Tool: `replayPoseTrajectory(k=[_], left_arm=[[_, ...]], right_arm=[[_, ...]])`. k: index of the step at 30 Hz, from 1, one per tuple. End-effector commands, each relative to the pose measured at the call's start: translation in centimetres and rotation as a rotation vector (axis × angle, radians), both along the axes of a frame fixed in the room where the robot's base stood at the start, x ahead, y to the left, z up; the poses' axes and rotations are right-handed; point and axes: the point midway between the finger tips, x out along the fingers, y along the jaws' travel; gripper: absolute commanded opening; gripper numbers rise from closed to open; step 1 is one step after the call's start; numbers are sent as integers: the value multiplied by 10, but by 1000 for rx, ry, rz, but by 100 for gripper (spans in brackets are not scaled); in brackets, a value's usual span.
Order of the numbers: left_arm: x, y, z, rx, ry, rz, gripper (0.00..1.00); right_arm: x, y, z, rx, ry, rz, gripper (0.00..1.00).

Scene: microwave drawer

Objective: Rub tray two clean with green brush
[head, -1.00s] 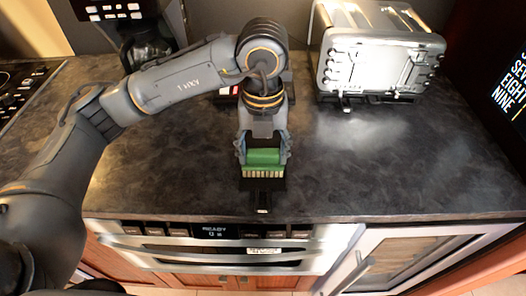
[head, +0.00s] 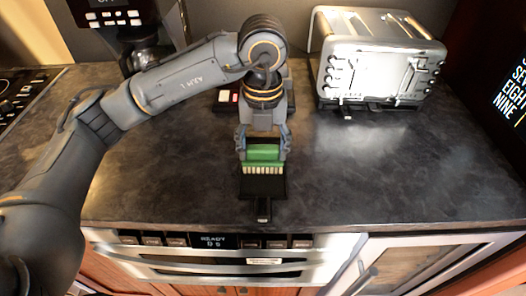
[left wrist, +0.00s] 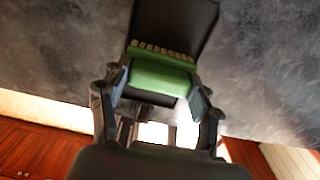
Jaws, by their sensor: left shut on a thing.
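A green brush (head: 263,153) with a row of pale bristles is held in my left gripper (head: 263,150). In the left wrist view the fingers close on both sides of its green body (left wrist: 160,77), bristles facing away from the wrist. The brush is over a flat black tray (head: 263,188) with a short handle toward the counter's front edge. The bristles look to be at the tray's surface, but firm contact cannot be told. The tray's rear part is hidden behind the brush and gripper. No number shows on the tray. My right gripper is out of view.
A silver toaster (head: 377,58) stands at the back right with dark trays (head: 383,104) at its base. A coffee machine (head: 125,28) is at the back left, a cooktop (head: 22,90) at the far left. Counter right of the tray is clear. An oven (head: 215,258) is below the front edge.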

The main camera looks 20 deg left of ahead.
Motion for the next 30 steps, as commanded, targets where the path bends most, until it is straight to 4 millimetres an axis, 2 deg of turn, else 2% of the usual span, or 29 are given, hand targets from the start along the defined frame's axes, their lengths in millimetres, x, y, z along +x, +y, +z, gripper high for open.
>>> replayPoseTrajectory(k=[11,30], left_arm=[[0,0,8,-2,-2,-1,23],[0,0,70,-1,-1,-1,23]], right_arm=[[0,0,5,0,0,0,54],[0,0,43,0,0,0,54]])
